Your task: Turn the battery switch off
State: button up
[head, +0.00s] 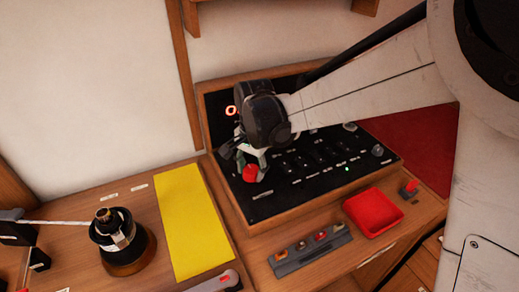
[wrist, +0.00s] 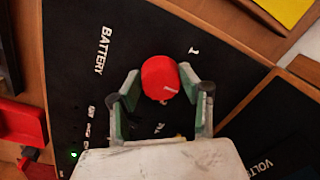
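The battery switch's red round knob (head: 250,174) stands on the black panel (head: 268,206), near its left front corner. In the wrist view the red knob (wrist: 160,78) carries a short pale mark, and the word BATTERY is printed to its left. My gripper (wrist: 160,82) has one green-and-grey finger on each side of the knob, tips very close to it. I cannot tell whether both fingers touch it. In the head view my gripper (head: 252,160) comes down over the knob from above and hides part of the panel.
An orange-lit ring (head: 231,110) and several small dark switches are on the panel. A red tray (head: 373,212), a strip of small switches (head: 310,250), a yellow sheet (head: 190,220) and a black winch (head: 120,238) lie around it.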

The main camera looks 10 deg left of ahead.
aim_at(254, 171)
jog(key=o, duration=0.5)
jog(key=shift+c, duration=0.2)
notch_tip(254, 171, up, 12)
jog(key=shift+d, duration=0.3)
jog(key=shift+s+d, duration=0.1)
jog(key=s+d+r+n+t, duration=0.15)
jog(key=s+d, duration=0.35)
jog(key=d, duration=0.8)
jog(key=s+d+r+n+t, duration=0.1)
jog(key=s+d+r+t, duration=0.3)
jog(key=d, duration=0.8)
jog(key=s+d+f+n+t, duration=0.1)
jog(key=s+d+f, duration=0.4)
jog(key=s+d, duration=0.2)
jog(key=shift+s+d+f+h, duration=0.15)
jog(key=shift+s+h, duration=0.15)
